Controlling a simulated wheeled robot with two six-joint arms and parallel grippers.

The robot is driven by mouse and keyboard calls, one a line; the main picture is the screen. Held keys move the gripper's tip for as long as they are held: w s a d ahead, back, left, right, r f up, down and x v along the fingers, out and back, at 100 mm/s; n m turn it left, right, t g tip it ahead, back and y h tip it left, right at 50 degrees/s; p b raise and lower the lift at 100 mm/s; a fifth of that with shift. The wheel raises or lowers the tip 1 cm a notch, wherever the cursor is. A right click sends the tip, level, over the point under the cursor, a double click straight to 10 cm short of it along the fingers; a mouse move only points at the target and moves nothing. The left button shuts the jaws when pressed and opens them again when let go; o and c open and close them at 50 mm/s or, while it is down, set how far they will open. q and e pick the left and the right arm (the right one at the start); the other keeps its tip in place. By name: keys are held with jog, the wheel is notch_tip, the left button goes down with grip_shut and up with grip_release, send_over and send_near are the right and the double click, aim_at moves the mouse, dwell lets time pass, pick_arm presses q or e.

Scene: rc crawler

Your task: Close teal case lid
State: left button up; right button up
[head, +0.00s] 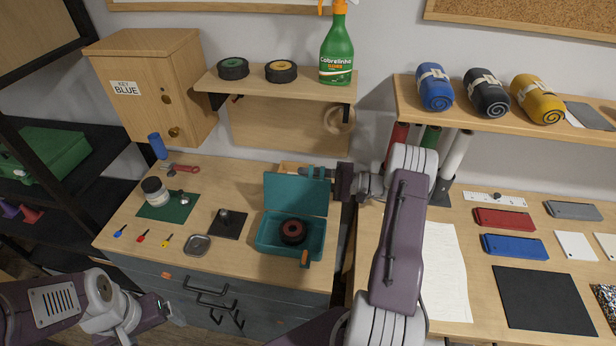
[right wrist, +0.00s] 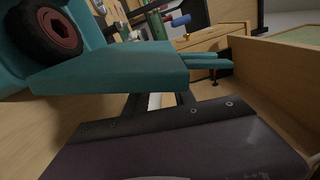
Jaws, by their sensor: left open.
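The teal case (head: 268,240) sits on the left workbench with its lid (head: 296,194) standing up at the back, open. A black wheel with a dark red hub (head: 292,231) lies in the case, and it also shows in the right wrist view (right wrist: 45,30). My right gripper (head: 314,172) is at the top edge of the lid, at its right part. The teal lid (right wrist: 110,72) fills much of the right wrist view, close in front of the gripper. Its fingertips are partly hidden, and I cannot tell whether they touch the lid. My left gripper (head: 160,306) is open and empty, low in front of the bench.
A green mat (head: 180,212) with a jar, small coloured keys, a metal tray (head: 198,245) and a black pad (head: 238,229) lie left of the case. A wooden key cabinet (head: 150,85) and a shelf (head: 300,88) stand behind. A second bench is at right.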

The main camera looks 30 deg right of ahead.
grip_shut()
jog(key=shift+s+f, duration=0.1)
jog(key=shift+f, duration=0.05)
dwell(1.1)
